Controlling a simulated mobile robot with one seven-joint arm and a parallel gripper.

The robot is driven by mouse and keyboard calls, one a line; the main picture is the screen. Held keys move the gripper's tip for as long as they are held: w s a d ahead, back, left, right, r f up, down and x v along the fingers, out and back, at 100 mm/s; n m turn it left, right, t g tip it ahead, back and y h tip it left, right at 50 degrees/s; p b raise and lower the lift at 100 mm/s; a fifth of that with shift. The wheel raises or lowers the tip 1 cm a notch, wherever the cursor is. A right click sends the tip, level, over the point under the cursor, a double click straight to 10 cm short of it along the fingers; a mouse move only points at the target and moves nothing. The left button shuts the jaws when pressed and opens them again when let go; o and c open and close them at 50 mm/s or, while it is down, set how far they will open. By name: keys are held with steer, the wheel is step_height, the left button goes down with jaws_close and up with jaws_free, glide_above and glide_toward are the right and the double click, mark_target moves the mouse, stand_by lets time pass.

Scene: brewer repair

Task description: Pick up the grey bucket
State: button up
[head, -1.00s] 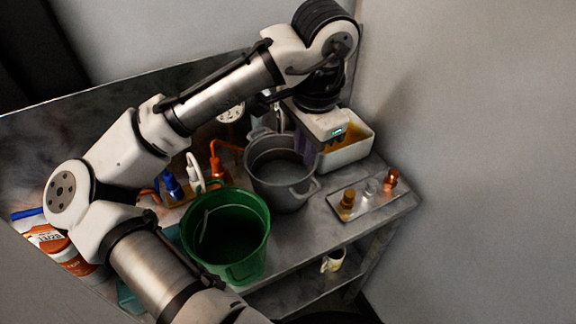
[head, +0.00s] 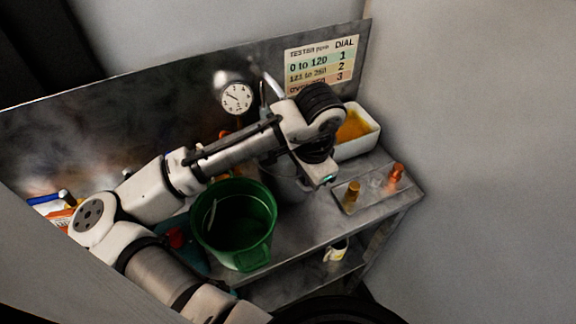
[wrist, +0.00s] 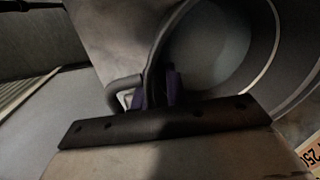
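The grey bucket (head: 290,190) stands on the metal bench, mostly hidden behind my arm and the green bucket in the head view. In the wrist view the grey bucket (wrist: 212,50) fills the upper right, with its round opening, curved rim and a side handle. My gripper (wrist: 157,92) is at its rim, with purple finger pads on both sides of the wall. The fingers look close to the wall, but I cannot tell whether they are pressed on it. In the head view my wrist hides the fingers.
A green bucket (head: 233,256) stands just left of the grey one. A white tub (head: 362,143) with orange contents is behind on the right. A small tray (head: 372,190) with orange-brown knobs lies to the right. A mug (head: 336,250) is on the lower shelf. A gauge (head: 237,98) is at the back.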

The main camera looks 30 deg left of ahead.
steer(key=shift+f, duration=0.1)
steer(key=shift+c, duration=0.2)
jaws_close()
